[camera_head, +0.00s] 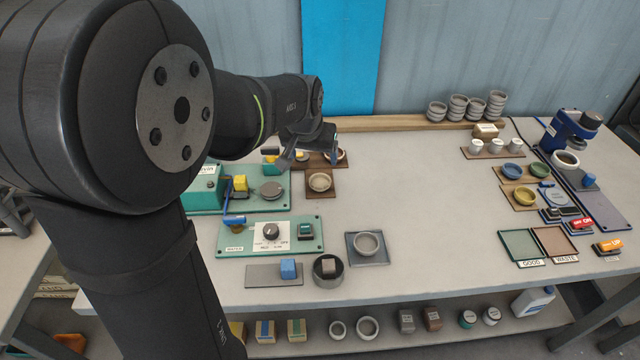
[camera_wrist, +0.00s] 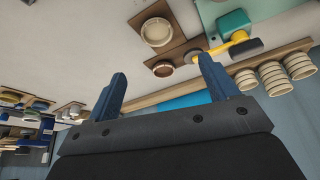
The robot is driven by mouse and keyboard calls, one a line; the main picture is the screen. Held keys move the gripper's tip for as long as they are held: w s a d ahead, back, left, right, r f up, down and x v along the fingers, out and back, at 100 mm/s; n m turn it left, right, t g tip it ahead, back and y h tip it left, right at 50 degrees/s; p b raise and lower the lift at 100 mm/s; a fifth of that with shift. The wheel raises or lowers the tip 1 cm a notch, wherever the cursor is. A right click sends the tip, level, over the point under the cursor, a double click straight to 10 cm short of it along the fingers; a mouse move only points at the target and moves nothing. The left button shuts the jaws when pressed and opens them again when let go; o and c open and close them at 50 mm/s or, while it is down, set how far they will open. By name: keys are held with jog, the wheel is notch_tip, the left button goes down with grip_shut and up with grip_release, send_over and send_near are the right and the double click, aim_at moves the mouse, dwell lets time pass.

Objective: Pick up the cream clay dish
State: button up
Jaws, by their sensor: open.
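The cream clay dish (camera_head: 320,181) is a small round bowl on a square brown board (camera_head: 320,194), left of the table's middle in the head view. It also shows in the wrist view (camera_wrist: 157,31), on its brown board at the top, beyond the fingertips and roughly between their lines. My gripper (camera_head: 310,152) is over the table just behind the dish in the head view. Its two blue fingers (camera_wrist: 162,75) stand wide apart in the wrist view, with nothing held between them. The dish is not touched by either finger.
Another brown board with small dishes (camera_wrist: 163,69) lies close by, partly under my gripper. A grey bowl (camera_head: 367,244) sits front right. The table's middle is clear.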

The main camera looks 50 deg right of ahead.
send_near(321, 183)
jog(key=shift+w+d+f, duration=0.25)
jog(key=shift+w+f, duration=0.3)
jog(key=shift+f, duration=0.15)
jog(key=shift+s+x, duration=0.15)
jog(key=shift+x, duration=1.2)
jog(key=shift+s+x, duration=0.15)
jog(key=shift+x, duration=1.15)
jog(key=c, duration=1.1)
jog(key=shift+o, duration=0.2)
